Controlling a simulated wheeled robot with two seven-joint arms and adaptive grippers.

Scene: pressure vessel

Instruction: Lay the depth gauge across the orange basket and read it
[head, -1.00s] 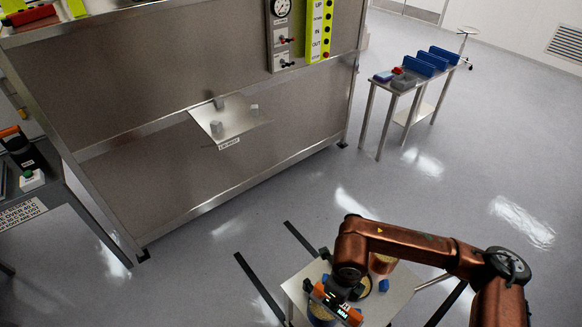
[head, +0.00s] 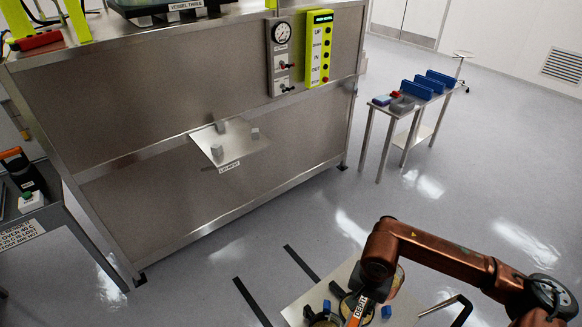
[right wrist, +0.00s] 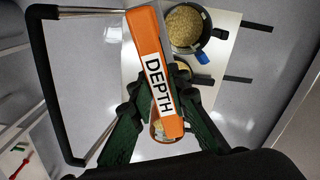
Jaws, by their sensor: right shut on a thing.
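My right gripper (right wrist: 163,112) is shut on the depth gauge, an orange bar (right wrist: 150,45) with a white DEPTH label. The gauge also shows at the bottom of the head view (head: 357,311), steeply angled, with its lower end cut off. My right gripper (head: 372,290) holds it above the cart top. A round container with an orange rim, which looks like the orange basket (right wrist: 157,134), is below and partly hidden by the gauge and fingers. In the head view its side (head: 398,282) shows behind my right arm. My left gripper is not in view.
The pale cart top (right wrist: 228,40) also carries a dark-rimmed round basket (right wrist: 185,28) of grain with a blue tab, and a smaller round one (right wrist: 190,72). The cart's black handle (right wrist: 52,105) rises beside my gripper.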

